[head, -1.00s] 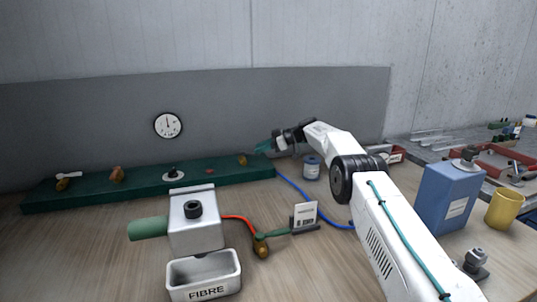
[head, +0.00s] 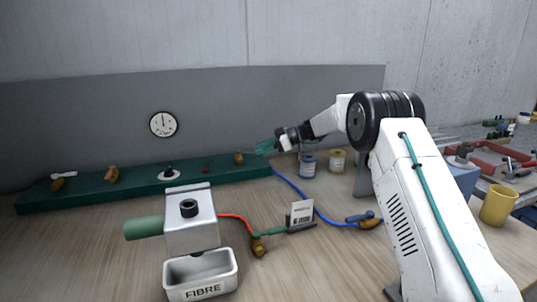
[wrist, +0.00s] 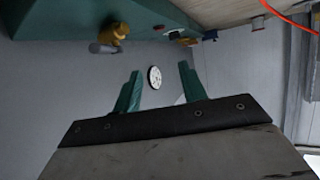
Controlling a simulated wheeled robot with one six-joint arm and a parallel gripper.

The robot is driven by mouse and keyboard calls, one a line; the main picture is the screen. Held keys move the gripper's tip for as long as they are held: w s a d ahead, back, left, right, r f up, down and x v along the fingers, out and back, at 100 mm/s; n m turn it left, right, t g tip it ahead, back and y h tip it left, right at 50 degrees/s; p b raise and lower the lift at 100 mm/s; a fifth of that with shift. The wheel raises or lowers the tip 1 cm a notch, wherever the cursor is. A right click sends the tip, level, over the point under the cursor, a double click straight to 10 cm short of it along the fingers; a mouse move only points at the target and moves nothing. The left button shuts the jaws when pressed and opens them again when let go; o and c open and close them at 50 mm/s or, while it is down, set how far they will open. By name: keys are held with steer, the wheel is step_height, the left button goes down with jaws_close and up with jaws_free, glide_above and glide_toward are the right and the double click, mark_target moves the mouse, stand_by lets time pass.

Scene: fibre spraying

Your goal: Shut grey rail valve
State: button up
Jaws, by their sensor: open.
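The green rail (head: 130,183) lies along the foot of the grey back panel. At its right end sits a brass valve (head: 239,158); in the wrist view, the nearest brass valve (wrist: 120,30) has a grey lever (wrist: 104,48) pointing left in the picture. In the head view that lever is not clear. My gripper (head: 264,146) is just right of this valve, apart from it. Its green fingers are open and empty, also in the wrist view (wrist: 157,84). Farther left on the rail are a brass valve with a pale lever (head: 62,176) and another brass valve (head: 112,174).
A dark knob fitting (head: 169,173) and red button (head: 206,170) are on the rail. A gauge (head: 163,124) hangs above it. A blue hose (head: 300,193) runs from the rail's right end. The grey machine (head: 190,225) and FIBRE tray (head: 201,277) stand in front. Tins (head: 308,166) stand behind.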

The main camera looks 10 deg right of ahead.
steer(key=s, duration=0.7)
steer(key=shift+d+r, duration=0.25)
steer(key=shift+r, duration=0.05)
